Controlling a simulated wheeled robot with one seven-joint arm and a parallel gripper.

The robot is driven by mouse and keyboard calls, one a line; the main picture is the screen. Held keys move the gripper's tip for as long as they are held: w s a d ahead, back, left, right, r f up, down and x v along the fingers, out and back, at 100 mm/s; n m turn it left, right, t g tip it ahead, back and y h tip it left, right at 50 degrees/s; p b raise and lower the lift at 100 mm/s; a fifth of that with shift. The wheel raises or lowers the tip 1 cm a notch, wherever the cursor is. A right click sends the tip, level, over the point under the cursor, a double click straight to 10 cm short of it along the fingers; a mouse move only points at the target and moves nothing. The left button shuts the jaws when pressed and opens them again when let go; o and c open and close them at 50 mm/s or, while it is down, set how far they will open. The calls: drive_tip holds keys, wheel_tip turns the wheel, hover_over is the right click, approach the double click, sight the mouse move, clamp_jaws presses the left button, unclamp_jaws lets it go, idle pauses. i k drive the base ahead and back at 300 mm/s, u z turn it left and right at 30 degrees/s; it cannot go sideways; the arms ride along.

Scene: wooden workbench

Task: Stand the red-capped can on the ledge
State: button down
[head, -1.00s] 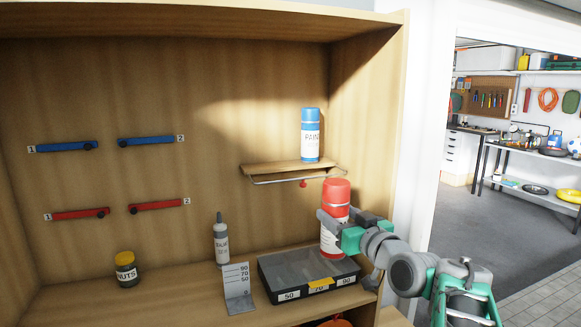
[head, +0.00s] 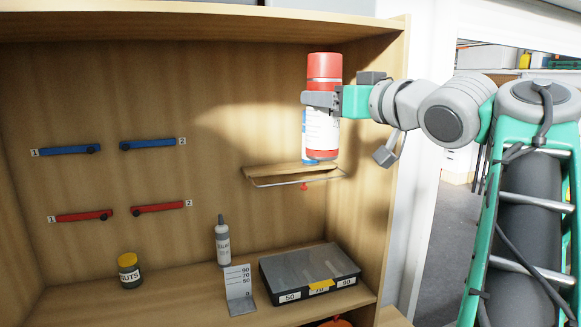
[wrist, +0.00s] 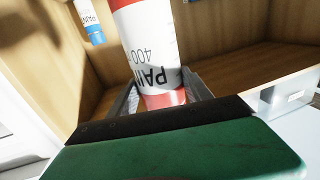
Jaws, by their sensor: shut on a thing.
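The red-capped can (head: 323,132), with a white PAINT label, is upright in my gripper (head: 318,101), held in front of the ledge at about the height of the blue can. The gripper is shut on its upper body. In the wrist view the red-capped can (wrist: 150,45) sits between the jaws. The wooden ledge (head: 275,172) has a wire rail along its front. A blue can (head: 305,150) stands on the ledge, mostly hidden behind the red-capped can. It also shows in the wrist view (wrist: 90,20). I cannot tell the gap between the red-capped can and the ledge.
Below the ledge is a dark case (head: 308,272) with a clear lid. Left of it stand a height gauge (head: 239,292), a grey bottle (head: 222,243) and a NUTS jar (head: 129,270). The cabinet's right side wall is close to my arm. The ledge's left part looks bare.

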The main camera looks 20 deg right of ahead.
sight(265, 168)
drive_tip(key=i, duration=1)
